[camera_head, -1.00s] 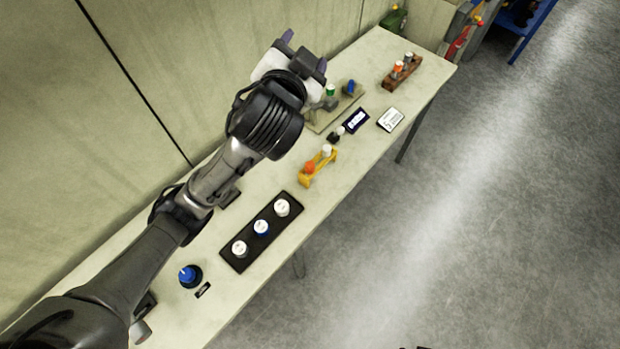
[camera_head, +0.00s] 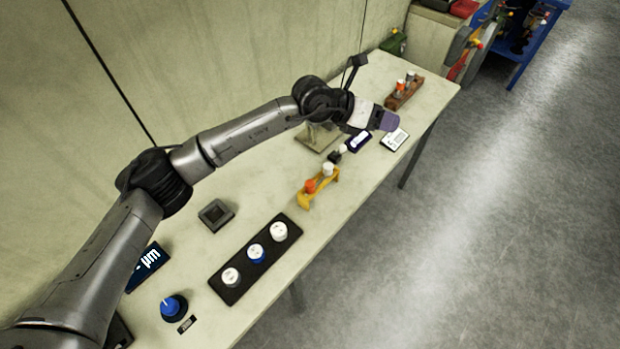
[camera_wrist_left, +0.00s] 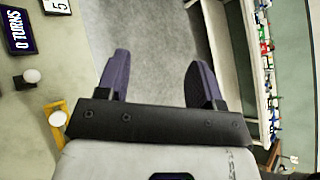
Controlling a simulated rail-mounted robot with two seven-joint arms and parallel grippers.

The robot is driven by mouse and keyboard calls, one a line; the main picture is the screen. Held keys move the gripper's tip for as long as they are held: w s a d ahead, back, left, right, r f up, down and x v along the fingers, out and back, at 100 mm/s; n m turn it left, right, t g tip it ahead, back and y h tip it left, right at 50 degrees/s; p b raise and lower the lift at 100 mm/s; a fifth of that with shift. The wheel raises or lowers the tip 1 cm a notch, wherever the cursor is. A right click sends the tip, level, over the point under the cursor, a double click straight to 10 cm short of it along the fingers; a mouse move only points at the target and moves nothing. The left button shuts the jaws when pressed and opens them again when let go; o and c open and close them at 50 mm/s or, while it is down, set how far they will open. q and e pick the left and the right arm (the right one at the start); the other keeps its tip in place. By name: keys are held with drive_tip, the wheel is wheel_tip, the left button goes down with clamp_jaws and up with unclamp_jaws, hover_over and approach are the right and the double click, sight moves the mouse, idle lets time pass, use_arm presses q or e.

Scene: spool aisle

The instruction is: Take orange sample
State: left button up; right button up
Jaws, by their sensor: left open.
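An orange-capped sample (camera_head: 311,185) stands beside a white-capped one (camera_head: 327,170) in a small yellow rack (camera_head: 304,201) on the bench. Another orange-topped piece (camera_head: 400,86) stands in a brown rack (camera_head: 404,96) at the far end. My left gripper (camera_head: 388,121) hangs over the bench's front half, between the two racks, and touches neither. In the left wrist view its purple fingers (camera_wrist_left: 159,75) are apart with only floor showing between them. The yellow rack (camera_wrist_left: 50,106) shows there at left, partly cut off by the gripper body. My right gripper is out of view.
A black tray (camera_head: 225,288) with white and blue knobs lies on the near bench. A blue dial (camera_head: 172,306) is nearer still. A white display card (camera_head: 394,139) lies beside my left gripper. The floor (camera_head: 500,220) right of the bench is clear.

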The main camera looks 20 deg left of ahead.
use_arm(q)
drive_tip(key=s+a+f+g+y, duration=0.2)
drive_tip(key=a+f+g+y, duration=0.1)
drive_tip(key=a+f+y, duration=0.45)
drive_tip(key=n+g+y, duration=0.1)
drive_tip(key=g+y, duration=0.2)
hover_over(310, 183)
wheel_tip(310, 183, down, 2)
drive_tip(key=shift+n+g+y, duration=0.25)
drive_tip(key=shift+n+g, duration=0.05)
drive_tip(key=f, duration=0.8)
drive_tip(key=shift+w+a+f+b, duration=0.1)
drive_tip(key=shift+w+f+b, duration=0.15)
drive_tip(key=shift+f+b, duration=0.1)
drive_tip(key=shift+s+f, duration=0.2)
drive_tip(key=shift+f, duration=1.15)
drive_tip(key=shift+s+f, duration=0.15)
drive_tip(key=shift+f, duration=1.2)
drive_tip(key=shift+c, duration=0.4)
drive_tip(key=c, duration=0.9)
